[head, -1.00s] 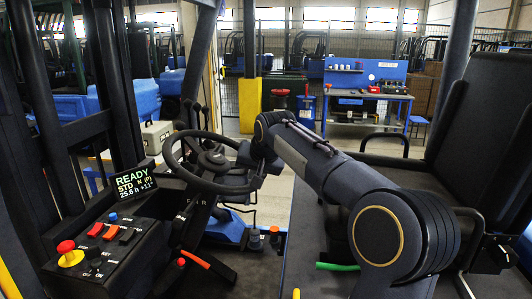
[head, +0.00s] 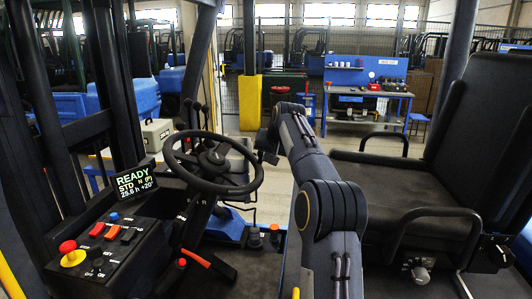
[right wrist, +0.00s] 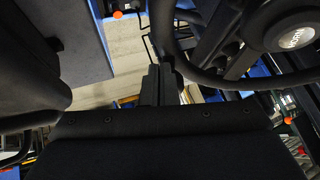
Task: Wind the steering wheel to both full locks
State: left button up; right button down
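The black steering wheel (head: 215,189) stands tilted on its column at the left of the head view. In the right wrist view its rim (right wrist: 240,83) curves in from the top and its round hub (right wrist: 295,38) is at the upper right. My right gripper (head: 267,147) is at the right side of the rim. In the right wrist view the dark fingers of my right gripper (right wrist: 159,72) are close together and overlap the rim in the picture. I cannot tell whether they clasp it. My left gripper is out of view.
A console with a red button (head: 68,246) lies left of the wheel. The black seat (head: 390,187) is at the right. Dark posts (head: 120,90) stand at the left. A blue workbench (head: 368,92) is farther back.

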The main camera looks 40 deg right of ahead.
jog(key=shift+w+d+r, duration=0.1)
jog(key=shift+w+d, duration=0.2)
jog(key=shift+w, duration=0.25)
jog(key=shift+w+d+r, duration=0.1)
jog(key=shift+w+d, duration=0.2)
jog(key=shift+w, duration=0.2)
